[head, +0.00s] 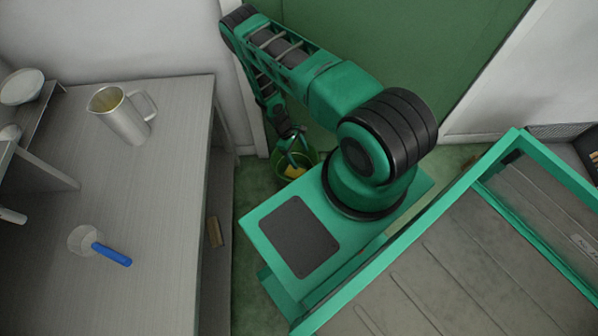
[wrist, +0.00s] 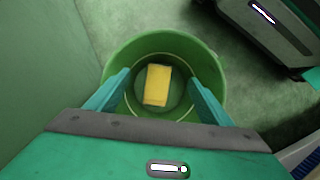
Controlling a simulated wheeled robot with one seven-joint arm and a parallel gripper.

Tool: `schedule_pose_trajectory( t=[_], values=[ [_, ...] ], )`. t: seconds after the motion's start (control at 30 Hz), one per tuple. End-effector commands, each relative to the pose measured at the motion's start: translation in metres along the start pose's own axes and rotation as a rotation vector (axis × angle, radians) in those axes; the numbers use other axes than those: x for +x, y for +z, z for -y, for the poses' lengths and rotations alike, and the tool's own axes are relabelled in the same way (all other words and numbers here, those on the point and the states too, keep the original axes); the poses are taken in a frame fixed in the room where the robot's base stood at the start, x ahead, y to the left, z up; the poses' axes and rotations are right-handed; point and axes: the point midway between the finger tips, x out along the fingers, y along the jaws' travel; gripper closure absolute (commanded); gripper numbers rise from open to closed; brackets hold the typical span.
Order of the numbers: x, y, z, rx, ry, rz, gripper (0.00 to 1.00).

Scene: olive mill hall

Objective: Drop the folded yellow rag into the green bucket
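The green bucket (head: 280,170) stands on the floor beyond my base, by the green door. In the wrist view the bucket (wrist: 217,82) is seen from above, with its round rim around my fingertips. The folded yellow rag (wrist: 157,85) lies inside the bucket, apart from both fingers; whether it rests fully on the bottom is hard to tell. A bit of the rag (head: 292,172) also shows in the head view. My gripper (wrist: 159,77) is open and empty over the bucket, fingers spread on either side of the rag. In the head view my gripper (head: 296,152) is partly hidden by the arm.
A grey bench (head: 165,190) on the left holds a metal jug (head: 122,115) and a scoop with a blue handle (head: 110,253). A white bowl (head: 21,86) stands on a small shelf. A brown block (head: 214,231) lies low beside the bench. The green door (head: 400,40) closes the far side.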

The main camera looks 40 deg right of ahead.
Motion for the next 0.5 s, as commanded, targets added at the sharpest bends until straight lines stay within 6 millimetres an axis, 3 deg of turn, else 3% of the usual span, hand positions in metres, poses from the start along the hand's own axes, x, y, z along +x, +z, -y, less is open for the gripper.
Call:
schedule_pose_trajectory(
  t=[0.27, 0.5],
  values=[
    [-0.004, 0.000, 0.000, 0.000, 0.000, 0.000, 0.26],
    [-0.037, -0.002, -0.001, 0.000, 0.002, -0.003, 0.26]
  ],
)
